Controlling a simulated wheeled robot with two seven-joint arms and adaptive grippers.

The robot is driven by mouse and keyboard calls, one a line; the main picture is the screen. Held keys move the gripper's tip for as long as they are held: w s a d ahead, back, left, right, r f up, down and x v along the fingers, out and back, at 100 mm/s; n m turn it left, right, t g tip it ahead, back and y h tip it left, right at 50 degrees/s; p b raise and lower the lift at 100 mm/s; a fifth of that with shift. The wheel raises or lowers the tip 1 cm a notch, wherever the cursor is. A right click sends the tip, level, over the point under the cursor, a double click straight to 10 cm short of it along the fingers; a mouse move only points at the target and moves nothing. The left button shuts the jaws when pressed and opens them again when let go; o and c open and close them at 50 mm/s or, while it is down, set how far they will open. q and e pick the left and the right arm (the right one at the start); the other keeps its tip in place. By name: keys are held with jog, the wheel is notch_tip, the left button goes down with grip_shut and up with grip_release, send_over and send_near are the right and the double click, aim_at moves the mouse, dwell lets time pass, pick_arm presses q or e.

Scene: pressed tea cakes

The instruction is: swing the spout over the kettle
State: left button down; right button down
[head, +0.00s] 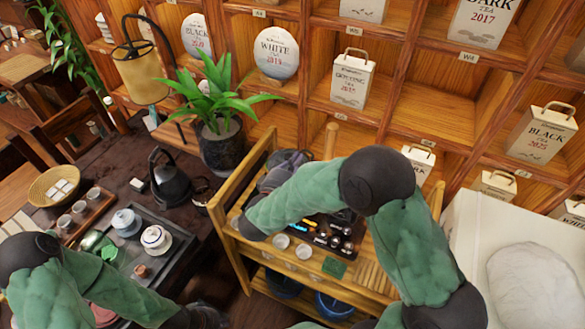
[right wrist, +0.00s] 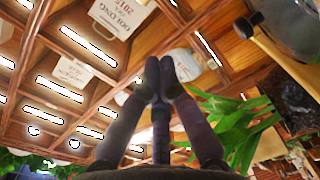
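The black kettle (head: 171,182) stands on the dark tea table in the head view, its handle arching above it. I cannot pick out the spout in either view. My right arm reaches in from the lower right across the wooden rack. Its gripper (head: 285,168) is partly hidden behind the forearm, right of the kettle and apart from it. In the right wrist view the fingers of the right gripper (right wrist: 159,72) meet at the tips with nothing seen between them. My left gripper (head: 207,316) is low at the bottom edge, dark and partly cut off; its fingers are unclear.
A potted plant (head: 220,135) stands just behind the kettle, beside a lamp (head: 143,75). The wooden rack (head: 252,248) carries a dark tray of small items. A tea tray (head: 160,265) with a lidded bowl (head: 155,239) lies in front. Shelves of tea packages rise behind.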

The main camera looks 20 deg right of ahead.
aim_at(330, 150)
jog(key=d+b, duration=0.2)
jog(key=d, duration=0.4)
jog(key=shift+w+d+f, duration=0.4)
jog(key=shift+w+f, duration=0.05)
jog(key=shift+s, duration=0.1)
jog(key=shift+s+d+n+t+y+p, duration=0.3)
jog(key=shift+t+y, duration=0.1)
jog(key=shift+t, duration=0.1)
